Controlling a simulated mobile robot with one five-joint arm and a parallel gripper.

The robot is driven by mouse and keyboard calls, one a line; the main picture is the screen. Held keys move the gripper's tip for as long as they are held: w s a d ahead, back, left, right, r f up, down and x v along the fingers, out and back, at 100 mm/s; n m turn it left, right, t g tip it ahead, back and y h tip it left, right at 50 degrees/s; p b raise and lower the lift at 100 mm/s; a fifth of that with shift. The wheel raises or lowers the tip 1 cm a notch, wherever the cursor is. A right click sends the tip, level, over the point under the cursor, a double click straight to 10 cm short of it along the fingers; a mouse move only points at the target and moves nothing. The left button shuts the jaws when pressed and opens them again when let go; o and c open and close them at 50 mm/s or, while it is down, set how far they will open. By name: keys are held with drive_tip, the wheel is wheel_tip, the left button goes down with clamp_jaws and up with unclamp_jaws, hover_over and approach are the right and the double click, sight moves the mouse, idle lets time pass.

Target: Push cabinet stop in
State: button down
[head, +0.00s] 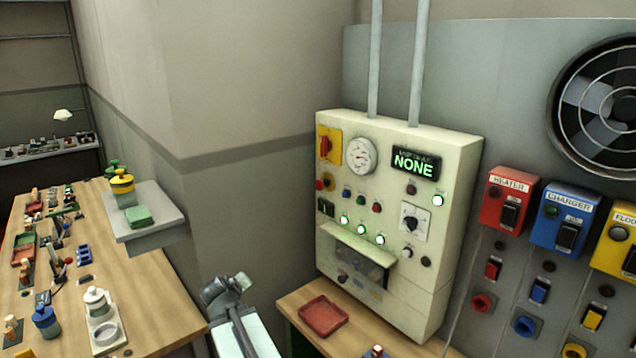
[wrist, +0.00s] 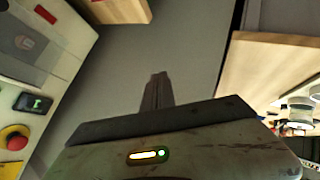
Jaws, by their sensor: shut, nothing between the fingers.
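The cabinet (head: 400,290) is a cream control box on the wall side, with a gauge, lamps and switches. The stop also shows at the left edge of the wrist view (wrist: 14,138), standing out from the face. My gripper (head: 243,281) is shut and empty, in front and to the left of the cabinet, lower than the stop and apart from it. Its closed fingers show in the wrist view (wrist: 155,90).
A red tray (head: 323,316) lies on the wooden bench below the cabinet. A long wooden bench (head: 170,318) with jars and small parts stands at left. A grey wall shelf (head: 150,235) holds a yellow-topped jar. Red, blue and yellow switch boxes hang at right.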

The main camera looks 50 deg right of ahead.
drive_tip(key=s+d+r+n+t+h+p, duration=0.2)
drive_tip(key=s+d+r+n+t+p, duration=0.1)
drive_tip(key=d+r, duration=0.8)
drive_tip(key=s+d+r+n+t+h+p, duration=0.2)
drive_tip(key=s+d+r+n+t+h, duration=0.15)
drive_tip(key=d+r, duration=0.7)
drive_tip(key=s+d+r+n+t+y+p, duration=0.1)
drive_tip(key=s+r+n+t+y+p, duration=0.1)
drive_tip(key=s+n+y, duration=0.3)
drive_tip(key=s+n+t, duration=0.1)
drive_tip(key=n, duration=0.2)
drive_tip(key=shift+d+y, duration=0.35)
drive_tip(key=shift+r, duration=0.1)
